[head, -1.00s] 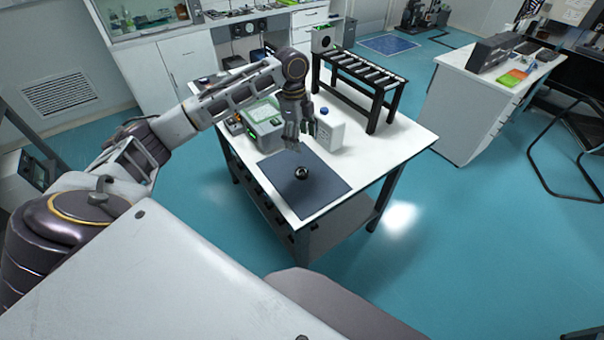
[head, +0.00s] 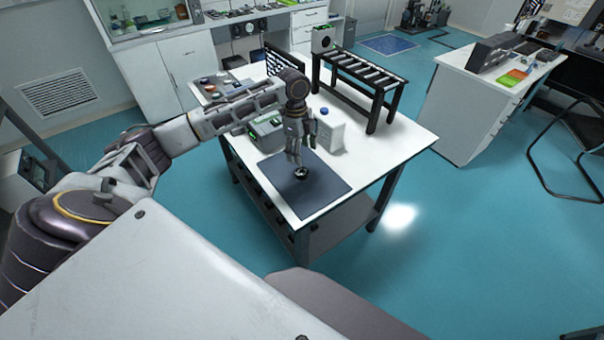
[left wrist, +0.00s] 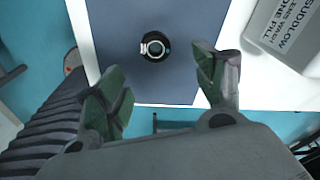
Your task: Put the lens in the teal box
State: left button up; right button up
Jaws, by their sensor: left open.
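The lens (head: 302,174) is a small black cylinder on the dark mat (head: 318,190) on the white table. In the left wrist view the lens (left wrist: 155,47) stands on the mat (left wrist: 120,25), ahead of and between the spread fingers. My left gripper (head: 296,160) is open and empty, just above and behind the lens in the head view. Its green-padded fingertips (left wrist: 163,85) show in the left wrist view, apart from the lens. I cannot make out a teal box in these frames. My right gripper is not in view.
A black roller rack (head: 362,75) stands at the back right. The mat's front is clear.

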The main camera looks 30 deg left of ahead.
aim_at(302, 171)
pick_arm(q)
jog(key=shift+d+f, duration=0.2)
jog(key=shift+f, duration=1.5)
jog(key=shift+s+a+f+p, duration=0.1)
jog(key=shift+s+f+p, duration=0.1)
jog(key=shift+f, duration=0.75)
jog(key=shift+s+a+f+p, duration=0.1)
jog(key=shift+f+p, duration=0.05)
jog(key=shift+f, duration=0.8)
jog(key=shift+d+f, duration=0.1)
jog(key=shift+f, duration=0.6)
jog(key=c, duration=1.2)
jog(key=shift+r, duration=0.2)
